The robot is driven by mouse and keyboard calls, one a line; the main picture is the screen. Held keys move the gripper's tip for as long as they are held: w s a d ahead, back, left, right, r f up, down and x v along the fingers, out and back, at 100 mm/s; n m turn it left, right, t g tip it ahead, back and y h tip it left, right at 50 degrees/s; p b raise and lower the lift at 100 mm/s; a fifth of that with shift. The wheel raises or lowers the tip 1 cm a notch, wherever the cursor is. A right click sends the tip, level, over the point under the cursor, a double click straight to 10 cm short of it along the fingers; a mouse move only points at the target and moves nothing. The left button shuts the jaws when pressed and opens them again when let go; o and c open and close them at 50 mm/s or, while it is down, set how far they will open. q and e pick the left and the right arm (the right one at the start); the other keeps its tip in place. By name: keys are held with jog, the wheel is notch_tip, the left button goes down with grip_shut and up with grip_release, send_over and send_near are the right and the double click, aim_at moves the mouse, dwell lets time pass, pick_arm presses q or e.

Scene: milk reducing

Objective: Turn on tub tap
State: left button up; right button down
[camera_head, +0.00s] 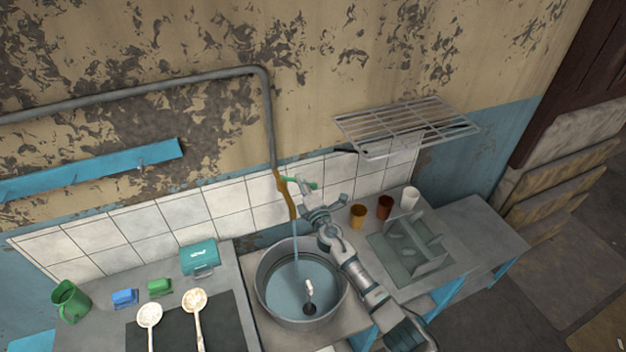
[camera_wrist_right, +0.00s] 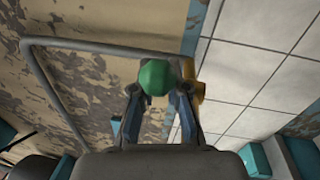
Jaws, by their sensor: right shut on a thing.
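The brass tap (camera_head: 287,195) comes off the wall pipe above the round metal tub (camera_head: 262,290). Its green handle (camera_head: 314,184) is partly hidden by my right gripper (camera_head: 305,187). In the right wrist view the green handle (camera_wrist_right: 157,77) sits between the fingertips of my right gripper (camera_wrist_right: 160,88), which is shut on it. Part of the brass tap (camera_wrist_right: 194,82) shows just right of the fingers. A thin bluish stream of water (camera_head: 296,245) runs from the spout into the tub. Bluish water (camera_head: 285,285) covers the tub's bottom. My left gripper is out of view.
A wire rack (camera_head: 400,125) juts from the wall at right. Cups (camera_head: 384,207) and a grey dish holder (camera_head: 410,250) stand right of the tub. A green mug (camera_head: 70,300), sponges (camera_head: 125,298) and two pale spoons (camera_head: 195,300) are at left.

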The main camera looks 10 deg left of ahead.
jog(key=shift+s+a+f, duration=0.1)
jog(key=shift+f, duration=0.25)
jog(key=shift+d+f, duration=0.1)
jog(key=shift+d, duration=0.15)
jog(key=c, duration=1.3)
grip_release()
jog(key=shift+o, duration=0.7)
jog(key=shift+d, duration=0.1)
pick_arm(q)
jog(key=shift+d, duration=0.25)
pick_arm(e)
jog(key=shift+w+d, duration=0.1)
jog(key=shift+w, duration=0.1)
